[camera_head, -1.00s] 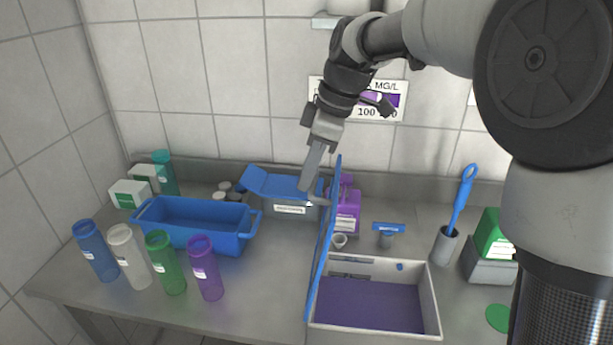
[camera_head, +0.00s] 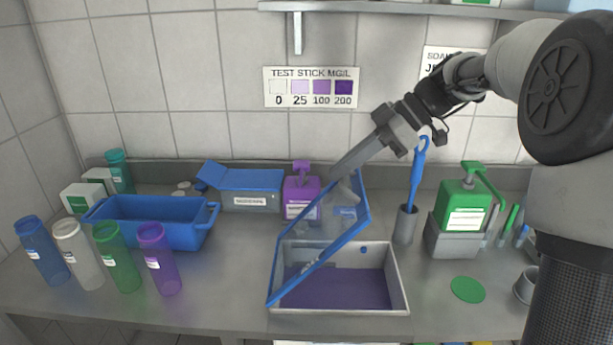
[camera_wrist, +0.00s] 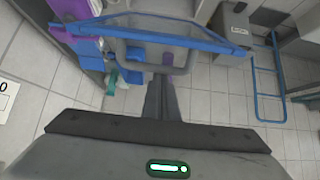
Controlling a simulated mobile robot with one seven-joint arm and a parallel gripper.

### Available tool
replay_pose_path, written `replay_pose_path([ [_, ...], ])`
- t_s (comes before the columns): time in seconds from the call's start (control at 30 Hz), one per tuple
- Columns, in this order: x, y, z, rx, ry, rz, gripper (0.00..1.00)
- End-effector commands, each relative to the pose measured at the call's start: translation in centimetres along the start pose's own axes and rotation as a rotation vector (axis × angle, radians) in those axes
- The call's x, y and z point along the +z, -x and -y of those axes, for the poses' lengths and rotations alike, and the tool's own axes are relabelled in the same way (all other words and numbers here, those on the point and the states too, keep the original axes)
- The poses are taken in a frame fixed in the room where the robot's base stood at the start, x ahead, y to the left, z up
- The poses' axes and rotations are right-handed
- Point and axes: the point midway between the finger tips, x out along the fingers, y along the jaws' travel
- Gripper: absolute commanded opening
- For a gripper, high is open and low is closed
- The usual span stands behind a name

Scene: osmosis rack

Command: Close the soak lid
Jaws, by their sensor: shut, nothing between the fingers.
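The soak lid (camera_head: 322,258) is a clear panel with a blue frame. It stands tilted open over the soak bin (camera_head: 404,290), a grey box with purple liquid, leaning up to the right. My gripper (camera_head: 338,171) is shut and empty, with its tip at the upper part of the lid in the head view. Whether it touches the lid is unclear. In the wrist view, the lid's frame (camera_wrist: 175,38) crosses the top, beyond my shut fingers (camera_wrist: 160,90).
A blue tub (camera_head: 150,222) and several coloured bottles (camera_head: 160,262) stand at left. A purple pump bottle (camera_head: 300,190) is behind the bin. A brush in a holder (camera_head: 405,225) and a green pump bottle (camera_head: 462,205) stand at right. A green disc (camera_head: 468,289) lies on the counter.

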Motion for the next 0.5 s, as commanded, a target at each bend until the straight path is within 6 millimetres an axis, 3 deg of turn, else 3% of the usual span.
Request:
replay_pose_path([
  [0.03, 2.8, -0.2, -0.1, 0.004, -0.009, -0.048, 0.00],
  [0.1, 4.7, 0.4, -0.1, 0.004, -0.006, -0.107, 0.00],
  [0.5, 14.0, 1.4, -0.1, 0.002, 0.002, -0.135, 0.00],
])
